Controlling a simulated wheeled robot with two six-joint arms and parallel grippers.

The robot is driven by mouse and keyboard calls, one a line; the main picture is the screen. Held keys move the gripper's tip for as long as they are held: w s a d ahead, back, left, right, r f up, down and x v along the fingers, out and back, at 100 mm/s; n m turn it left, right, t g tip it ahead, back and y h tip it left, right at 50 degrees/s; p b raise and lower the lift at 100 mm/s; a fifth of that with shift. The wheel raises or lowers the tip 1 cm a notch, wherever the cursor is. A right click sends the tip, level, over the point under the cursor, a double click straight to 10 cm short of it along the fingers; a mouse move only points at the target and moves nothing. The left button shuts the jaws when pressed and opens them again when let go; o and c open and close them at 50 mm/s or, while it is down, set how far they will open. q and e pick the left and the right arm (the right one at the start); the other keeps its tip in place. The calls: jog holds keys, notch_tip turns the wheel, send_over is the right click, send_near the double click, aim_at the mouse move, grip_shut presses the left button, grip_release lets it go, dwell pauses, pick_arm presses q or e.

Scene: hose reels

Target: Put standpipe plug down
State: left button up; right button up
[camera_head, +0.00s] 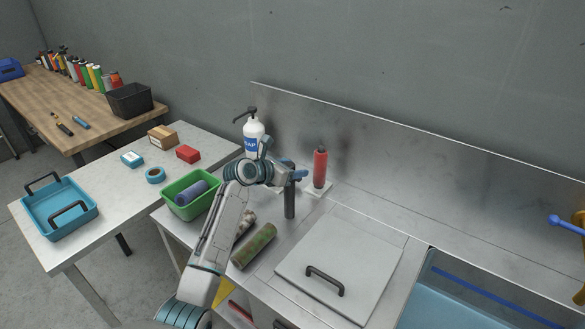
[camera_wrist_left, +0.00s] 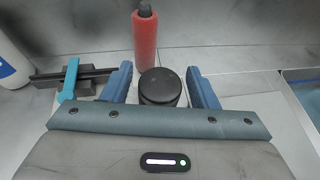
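The standpipe plug appears to be the dark upright cylinder (camera_head: 290,204) on the grey counter, under my left gripper (camera_head: 292,174). Its foot looks to be at the counter surface. In the left wrist view its round black top (camera_wrist_left: 160,87) lies between the two blue fingers of the left gripper (camera_wrist_left: 160,86). A narrow gap shows on each side of the top, so the fingers look open around it, not pressed on it. My right gripper is in neither view.
A red bottle (camera_head: 320,168) stands close behind the cylinder, a white pump bottle (camera_head: 253,135) behind the wrist. A mottled green roll (camera_head: 254,246) lies in front. A green bin (camera_head: 187,211) is left; a flat lid (camera_head: 340,266) with a black handle and a blue basin (camera_head: 455,300) are right.

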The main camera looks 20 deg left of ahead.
pick_arm(q)
jog(key=shift+r, duration=0.1)
jog(key=b+v, duration=0.2)
jog(key=v, duration=1)
